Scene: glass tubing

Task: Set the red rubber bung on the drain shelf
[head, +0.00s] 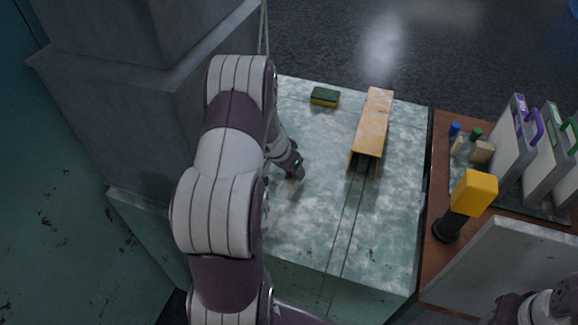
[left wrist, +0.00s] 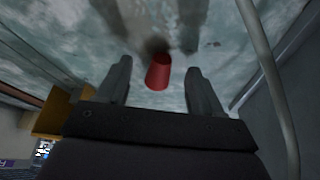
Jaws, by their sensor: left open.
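The red rubber bung (left wrist: 158,72) shows in the left wrist view, between and just beyond the fingertips, apart from both fingers. It stands on the mottled pale-green surface. In the head view I cannot see it; my left arm and gripper likely cover it. My left gripper (head: 292,168) is open and empty, low over the green worktop; its fingers (left wrist: 158,80) also show in the left wrist view. A raised wooden board (head: 373,118) over a dark groove, right of my left gripper, seems to be the drain shelf; its top is bare. My right gripper does not show clearly.
A green and yellow sponge (head: 325,97) lies at the back of the worktop (head: 305,225). A big grey block (head: 150,110) stands left of my arm. At right, a brown bench (head: 437,270) holds a yellow-headed tool (head: 473,193) and grey holders (head: 513,145).

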